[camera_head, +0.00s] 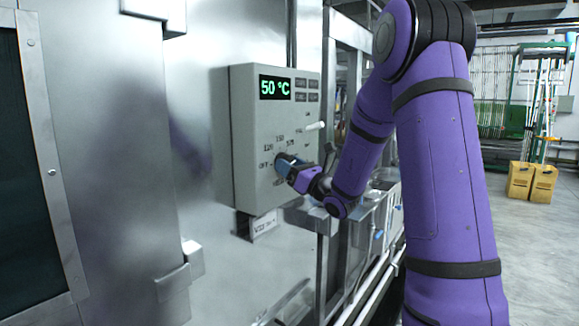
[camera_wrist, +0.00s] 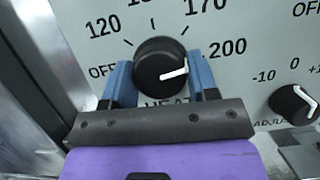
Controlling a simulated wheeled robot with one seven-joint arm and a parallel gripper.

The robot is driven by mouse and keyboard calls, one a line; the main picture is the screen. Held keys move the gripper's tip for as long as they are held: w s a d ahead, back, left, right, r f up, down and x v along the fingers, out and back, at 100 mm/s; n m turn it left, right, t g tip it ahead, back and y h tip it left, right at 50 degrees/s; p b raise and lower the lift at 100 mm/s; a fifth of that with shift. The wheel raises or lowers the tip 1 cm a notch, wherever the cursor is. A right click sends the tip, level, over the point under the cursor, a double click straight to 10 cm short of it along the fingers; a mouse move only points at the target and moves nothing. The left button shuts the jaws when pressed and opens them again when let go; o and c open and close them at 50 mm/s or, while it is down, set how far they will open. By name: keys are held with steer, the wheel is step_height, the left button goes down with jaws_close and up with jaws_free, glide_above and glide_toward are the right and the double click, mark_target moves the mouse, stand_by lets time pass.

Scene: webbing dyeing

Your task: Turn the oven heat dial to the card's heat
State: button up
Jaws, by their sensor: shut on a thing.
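The black heat dial (camera_wrist: 150,62), with HEAT lettered below it, sits between the two blue fingers of my gripper (camera_wrist: 160,74), which is shut on it. Its white pointer aims right in the wrist view, toward the side of the 200 mark; the 200 tick itself is not clear. OFF, 120 and 170 stand around the dial. In the head view my gripper (camera_head: 287,166) is at the grey control panel (camera_head: 245,130) and hides most of the dial. The green display (camera_head: 275,88) reads 50 °C. A small white card (camera_head: 264,223) hangs under the panel; its text is unreadable.
A second black dial (camera_wrist: 291,104), lettered ADJUST, is to the right of the heat dial. A pale lever (camera_head: 315,126) sticks out from the panel above my gripper. Steel oven walls (camera_head: 115,120) are at left. Yellow boxes (camera_head: 528,182) stand far right on open floor.

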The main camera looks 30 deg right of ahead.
steer(key=shift+f+m+h, duration=0.1)
steer(key=shift+m+h, duration=0.5)
steer(key=shift+m, duration=0.7)
steer(key=o, duration=0.9)
steer(key=shift+s, duration=0.1)
steer(key=v, duration=1)
steer(key=shift+s+f, duration=0.2)
steer(key=shift+s, duration=0.1)
